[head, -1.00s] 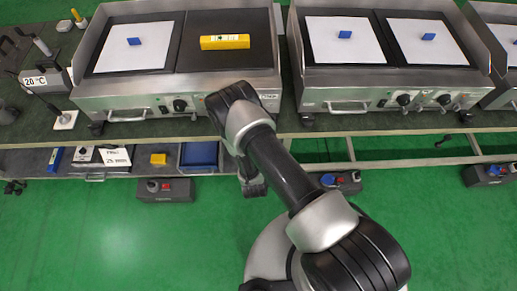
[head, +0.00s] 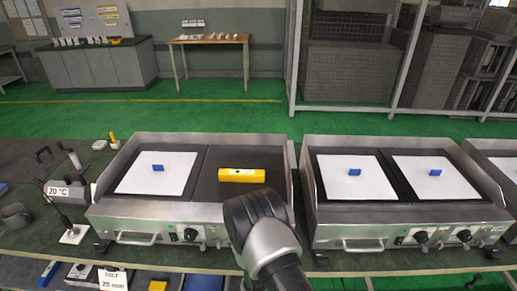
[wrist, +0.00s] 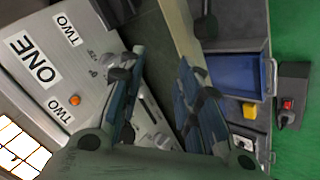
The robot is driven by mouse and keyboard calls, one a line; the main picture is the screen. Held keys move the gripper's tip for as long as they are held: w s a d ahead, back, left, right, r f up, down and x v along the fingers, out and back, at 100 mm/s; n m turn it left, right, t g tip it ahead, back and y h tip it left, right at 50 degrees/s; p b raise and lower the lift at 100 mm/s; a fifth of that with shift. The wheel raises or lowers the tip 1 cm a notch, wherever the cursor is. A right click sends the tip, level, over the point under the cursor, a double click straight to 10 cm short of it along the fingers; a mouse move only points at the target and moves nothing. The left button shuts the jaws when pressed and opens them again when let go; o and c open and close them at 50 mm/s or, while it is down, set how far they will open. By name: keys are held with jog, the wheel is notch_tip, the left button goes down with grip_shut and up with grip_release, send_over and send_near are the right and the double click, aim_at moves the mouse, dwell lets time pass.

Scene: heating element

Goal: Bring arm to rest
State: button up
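My gripper (wrist: 160,57) shows in the wrist view with its two blue-grey fingers apart. Nothing is held between them; a silver panel edge and the dark bench side show in the gap. In the head view my dark and silver arm rises from the bottom edge, in front of the left griddle (head: 150,211). The gripper itself is hidden or out of frame there.
A yellow bar (head: 242,175) lies on the left griddle's dark right plate. A second griddle (head: 385,221) stands to the right. The wrist view shows a panel labelled ONE and TWO (wrist: 50,65), a blue bin (wrist: 233,75) and a grey box with a red button (wrist: 291,95).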

jog(key=w+r+m+g+y, duration=0.1)
jog(key=w+r+m, duration=0.25)
jog(key=r, duration=1.35)
jog(key=s+d+r+m+g+y, duration=0.1)
jog(key=s+r, duration=0.2)
jog(key=r, duration=0.5)
jog(key=s+d+r+m, duration=0.1)
jog(key=s+d+r, duration=0.1)
jog(key=r, duration=0.5)
jog(key=s+d+r+m, duration=0.1)
jog(key=s+d+r, duration=0.2)
jog(key=s, duration=0.5)
jog(key=s+d+r+m+g+h, duration=0.1)
jog(key=s+d+r+m, duration=0.1)
jog(key=s+r, duration=0.4)
jog(key=s+d+r+m+g, duration=0.1)
jog(key=s+d+r, duration=0.3)
jog(key=s, duration=0.8)
jog(key=shift+d+r+m, duration=0.35)
jog(key=shift+d, duration=0.2)
